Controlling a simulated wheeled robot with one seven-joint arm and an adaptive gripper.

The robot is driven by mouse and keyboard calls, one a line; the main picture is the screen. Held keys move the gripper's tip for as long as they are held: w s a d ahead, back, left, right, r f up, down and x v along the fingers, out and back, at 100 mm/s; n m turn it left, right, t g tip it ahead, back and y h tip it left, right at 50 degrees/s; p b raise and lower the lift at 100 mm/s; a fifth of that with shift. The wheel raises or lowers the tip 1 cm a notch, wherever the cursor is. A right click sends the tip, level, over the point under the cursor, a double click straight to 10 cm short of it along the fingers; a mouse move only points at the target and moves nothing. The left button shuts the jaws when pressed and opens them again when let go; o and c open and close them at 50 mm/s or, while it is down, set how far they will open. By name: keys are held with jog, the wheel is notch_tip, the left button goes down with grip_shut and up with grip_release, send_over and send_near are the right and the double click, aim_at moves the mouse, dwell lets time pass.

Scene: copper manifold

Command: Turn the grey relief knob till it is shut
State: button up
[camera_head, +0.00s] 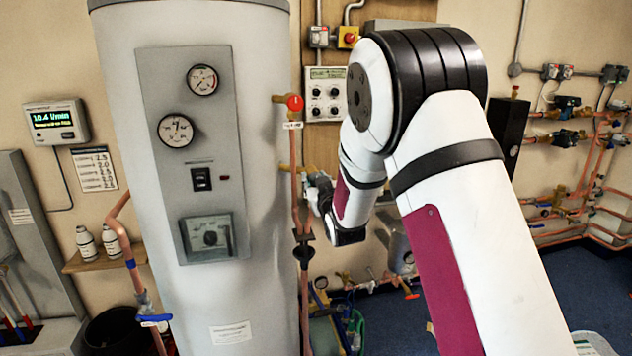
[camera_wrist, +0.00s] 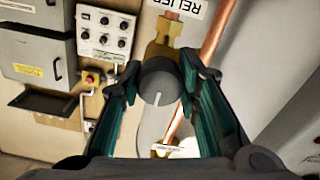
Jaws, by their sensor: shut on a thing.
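The grey relief knob (camera_wrist: 160,82) sits on a brass valve body (camera_wrist: 163,50) under a label reading RELIEF, which appears upside down in the wrist view. A white line on the knob's face points down in that view. My gripper (camera_wrist: 160,85) has its two fingers on either side of the knob and is shut on it. In the head view my gripper (camera_head: 318,190) is at the copper pipe right of the white cylinder. The knob is hidden there behind the gripper.
The tall white cylinder (camera_head: 265,200) with a gauge panel (camera_head: 190,100) stands left of my gripper. A red-capped valve (camera_head: 295,102) is on the pipe above. A blue-handled valve (camera_head: 153,317) is at lower left. A control box (camera_head: 326,95) hangs on the wall behind.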

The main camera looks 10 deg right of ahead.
jog(key=o, duration=1.2)
jog(key=s, duration=1.2)
jog(key=s+r+m+g+p, duration=0.1)
jog(key=s+g, duration=0.3)
jog(key=s, duration=0.9)
jog(key=s+r+m+g+p, duration=0.1)
jog(key=s+g, duration=0.4)
jog(key=s, duration=0.9)
jog(key=s+r+g+p, duration=0.1)
jog(key=s+r+g, duration=0.2)
jog(key=s, duration=1)
jog(key=shift+s+d+m+g, duration=0.15)
jog(key=shift+s+m+g, duration=0.25)
jog(key=shift+g, duration=0.5)
